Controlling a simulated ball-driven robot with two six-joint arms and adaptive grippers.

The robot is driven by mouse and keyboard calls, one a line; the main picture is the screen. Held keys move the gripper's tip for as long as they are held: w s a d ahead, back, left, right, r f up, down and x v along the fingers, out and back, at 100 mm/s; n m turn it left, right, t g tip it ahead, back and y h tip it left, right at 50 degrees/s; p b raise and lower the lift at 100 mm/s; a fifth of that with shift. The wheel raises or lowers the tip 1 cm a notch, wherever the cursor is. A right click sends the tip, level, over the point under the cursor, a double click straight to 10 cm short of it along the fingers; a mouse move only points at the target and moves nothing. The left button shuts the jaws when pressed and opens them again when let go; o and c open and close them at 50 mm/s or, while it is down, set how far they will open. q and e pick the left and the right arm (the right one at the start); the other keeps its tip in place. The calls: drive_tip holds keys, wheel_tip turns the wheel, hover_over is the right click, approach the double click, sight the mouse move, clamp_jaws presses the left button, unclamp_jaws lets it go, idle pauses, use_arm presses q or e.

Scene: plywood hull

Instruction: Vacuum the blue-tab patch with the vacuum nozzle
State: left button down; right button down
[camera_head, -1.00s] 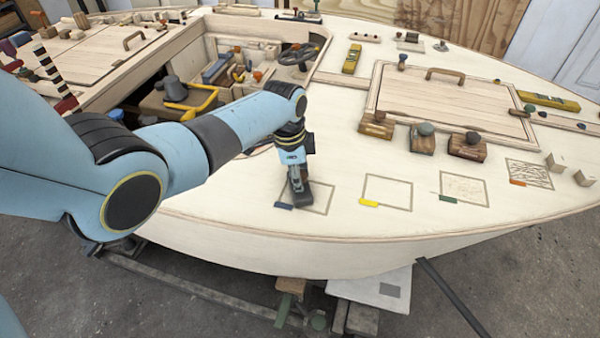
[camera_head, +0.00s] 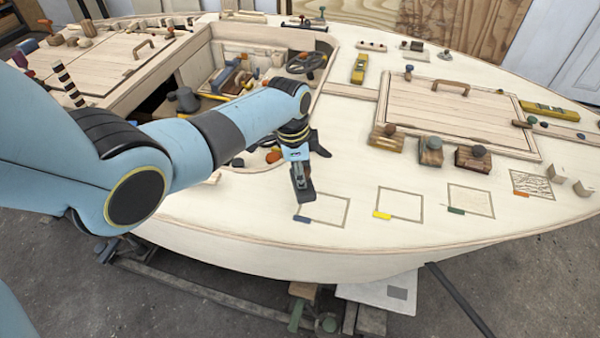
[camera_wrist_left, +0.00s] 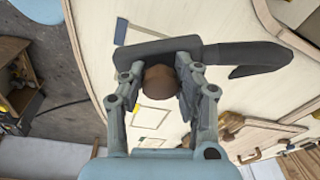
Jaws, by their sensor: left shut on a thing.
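The blue-tab patch (camera_head: 328,211) is an outlined rectangle on the pale plywood deck, with a blue tab (camera_head: 303,219) at its near-left corner. Its visible inside looks plain. My left gripper (camera_head: 298,172) is shut on the dark grey vacuum nozzle (camera_head: 303,196). In the left wrist view the fingers (camera_wrist_left: 160,85) close around the nozzle's brown round knob (camera_wrist_left: 158,82), and its long dark body (camera_wrist_left: 240,53) lies across them. The nozzle's lower end overlaps the patch's left edge in the head view; I cannot tell whether it touches the deck. My right gripper is not in view.
To the right lie a yellow-tab patch (camera_head: 400,204), a green-tab patch (camera_head: 470,200) and an orange-tab patch (camera_head: 533,184) with dark marks. Wooden blocks with knobs (camera_head: 430,152) stand behind them. The cockpit opening (camera_head: 265,75) is behind left; the hull edge is in front.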

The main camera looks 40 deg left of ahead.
use_arm(q)
drive_tip(key=shift+w+d+r+p, duration=0.1)
drive_tip(key=shift+r+p, duration=0.25)
drive_tip(key=shift+r, duration=0.9)
drive_tip(key=shift+f, duration=0.1)
